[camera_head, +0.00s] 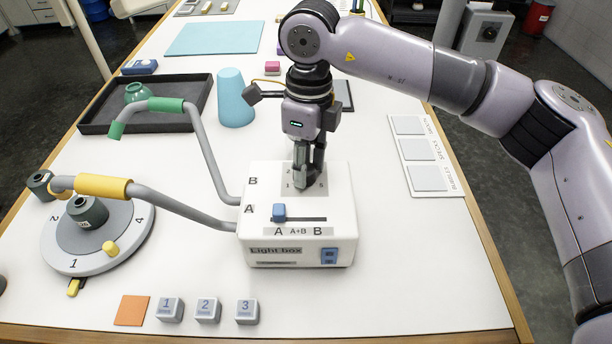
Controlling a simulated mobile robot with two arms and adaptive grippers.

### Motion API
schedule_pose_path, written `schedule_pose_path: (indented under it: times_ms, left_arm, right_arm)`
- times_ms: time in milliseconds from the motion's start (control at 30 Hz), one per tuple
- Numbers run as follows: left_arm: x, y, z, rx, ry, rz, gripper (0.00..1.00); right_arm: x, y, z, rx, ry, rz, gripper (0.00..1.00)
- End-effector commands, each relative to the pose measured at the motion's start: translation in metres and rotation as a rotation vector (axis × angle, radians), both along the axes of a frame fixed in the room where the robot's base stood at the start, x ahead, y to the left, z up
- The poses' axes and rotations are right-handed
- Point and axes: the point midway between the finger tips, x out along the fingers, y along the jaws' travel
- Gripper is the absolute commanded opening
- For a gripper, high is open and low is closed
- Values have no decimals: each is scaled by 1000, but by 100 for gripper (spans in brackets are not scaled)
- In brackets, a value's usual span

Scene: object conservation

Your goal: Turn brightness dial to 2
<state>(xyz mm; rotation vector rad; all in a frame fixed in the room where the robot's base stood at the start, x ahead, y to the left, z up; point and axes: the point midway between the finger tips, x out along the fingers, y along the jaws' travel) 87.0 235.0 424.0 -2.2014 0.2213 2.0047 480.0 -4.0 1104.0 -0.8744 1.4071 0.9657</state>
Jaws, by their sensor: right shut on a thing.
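The white light box (260,253) stands in the middle of the table. My right gripper (303,186) points straight down over the back right of its top and is shut on the brightness dial, which its fingers mostly hide. Around the fingers a grey dial scale (286,173) shows some numbers, partly covered, so the dial's setting cannot be read. A blue slider (279,211) sits toward the left of its slot on the box top. My left gripper is not in view.
Two bent lamp arms, one with a green grip (166,105) and one with a yellow grip (103,187), reach left from the box. A numbered turntable (95,245) is at left. A blue cup (233,100) stands behind. Numbered blocks (207,309) sit in front; the table's front right is clear.

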Motion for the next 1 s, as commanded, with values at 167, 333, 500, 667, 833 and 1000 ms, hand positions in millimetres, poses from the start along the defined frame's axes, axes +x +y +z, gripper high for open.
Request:
schedule_pose_path:
  times_ms: [167, 333, 500, 667, 833, 1000]
  left_arm:
    - [0, 0, -22, 0, 0, 0, 69]
    - [0, 0, -31, 0, 0, -1, 69]
    - [0, 0, -37, 0, 1, -1, 69]
    - [0, 0, -39, 0, 1, -1, 69]
    - [-1, 0, -39, 0, 1, -1, 69]
    - [-1, 1, -39, 0, 1, 0, 69]
  right_arm:
    - [1, 0, -3, 3, -4, -136, 5]
    - [0, 0, -2, 3, -2, -232, 5]
    - [0, 0, 0, 3, -3, -293, 5]
    - [0, 0, 1, 2, -3, -321, 5]
    - [0, 0, 2, 2, -2, -331, 5]
    - [0, 0, 2, 2, -2, -330, 5]
